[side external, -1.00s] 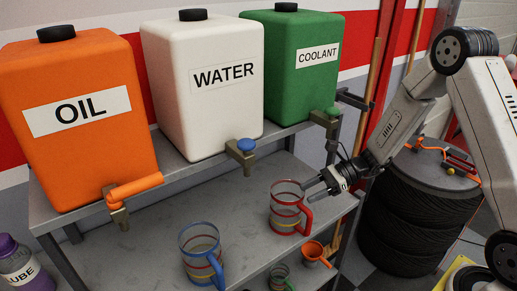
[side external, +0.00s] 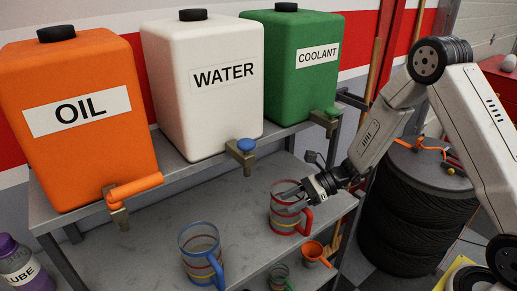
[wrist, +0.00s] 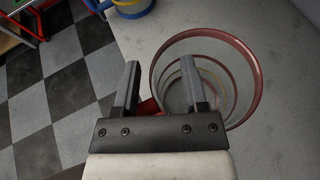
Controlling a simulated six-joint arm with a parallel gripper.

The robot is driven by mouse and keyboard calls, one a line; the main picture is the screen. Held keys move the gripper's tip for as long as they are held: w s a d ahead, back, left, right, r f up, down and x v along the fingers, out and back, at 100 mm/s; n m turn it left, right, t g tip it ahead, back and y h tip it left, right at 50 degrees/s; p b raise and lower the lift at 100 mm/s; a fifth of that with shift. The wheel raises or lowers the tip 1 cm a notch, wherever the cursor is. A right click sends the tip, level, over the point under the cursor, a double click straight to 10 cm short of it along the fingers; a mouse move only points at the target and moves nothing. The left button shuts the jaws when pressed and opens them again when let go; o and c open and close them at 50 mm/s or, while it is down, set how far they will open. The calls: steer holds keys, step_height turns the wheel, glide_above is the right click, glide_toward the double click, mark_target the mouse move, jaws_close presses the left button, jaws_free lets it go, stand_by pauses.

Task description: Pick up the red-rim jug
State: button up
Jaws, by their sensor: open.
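The red-rim jug (side external: 281,220) stands upright on the grey lower shelf, clear-walled with a red rim, coloured bands and a red handle. My gripper (side external: 284,194) is open at the top of this jug, tilted down from the right. In the wrist view my gripper (wrist: 160,65) has its left finger outside the jug's rim and its right finger overlapping the opening of the jug (wrist: 257,75). A bit of the red handle shows between the fingers, mostly hidden by the gripper. I cannot tell whether a finger touches the jug.
A blue-rim jug (side external: 200,243) stands to the left on the shelf. A small green jug (side external: 279,277) and an orange cup (side external: 313,252) are in front. Oil, water and coolant tanks with taps stand on the upper shelf behind. Stacked tyres (side external: 410,215) are at the right.

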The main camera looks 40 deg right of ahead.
stand_by(0.3)
jaws_close()
steer(key=shift+s, duration=0.1)
stand_by(1.2)
